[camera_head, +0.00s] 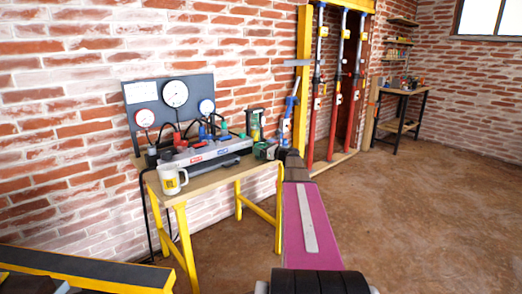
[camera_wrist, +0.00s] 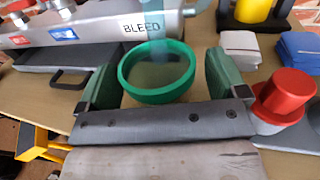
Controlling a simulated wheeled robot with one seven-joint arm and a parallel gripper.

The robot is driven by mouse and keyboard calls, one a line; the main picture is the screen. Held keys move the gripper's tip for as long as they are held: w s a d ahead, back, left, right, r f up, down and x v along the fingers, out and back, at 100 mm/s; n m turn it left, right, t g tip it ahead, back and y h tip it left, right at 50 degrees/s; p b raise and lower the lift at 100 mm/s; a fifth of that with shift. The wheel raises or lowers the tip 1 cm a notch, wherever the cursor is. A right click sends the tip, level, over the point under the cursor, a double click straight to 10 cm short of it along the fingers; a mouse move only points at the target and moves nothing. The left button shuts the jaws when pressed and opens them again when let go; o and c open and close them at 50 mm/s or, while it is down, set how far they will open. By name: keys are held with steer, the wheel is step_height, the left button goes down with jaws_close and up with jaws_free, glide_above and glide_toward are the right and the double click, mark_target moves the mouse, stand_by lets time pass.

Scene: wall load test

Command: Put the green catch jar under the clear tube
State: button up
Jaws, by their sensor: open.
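The green catch jar (camera_wrist: 157,93) shows in the wrist view as a round green rim with a see-through, empty-looking middle. My gripper (camera_wrist: 163,76) is open, with one green-padded finger on the left of the jar and one on the right. The jar sits between the fingers; I cannot tell whether either pad touches it. In the head view my gripper (camera_head: 267,150) is at the right end of the workbench, where the jar is too small to make out.
The grey manifold (camera_wrist: 105,38) with a BLEED label stands just behind the jar. A red-capped part (camera_wrist: 284,94) is close to the right finger. In the head view, a white mug (camera_head: 170,181) stands on the yellow-legged workbench (camera_head: 205,183), below a gauge panel (camera_head: 148,110).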

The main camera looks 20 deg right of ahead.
steer(key=v, duration=1.1)
stand_by(1.9)
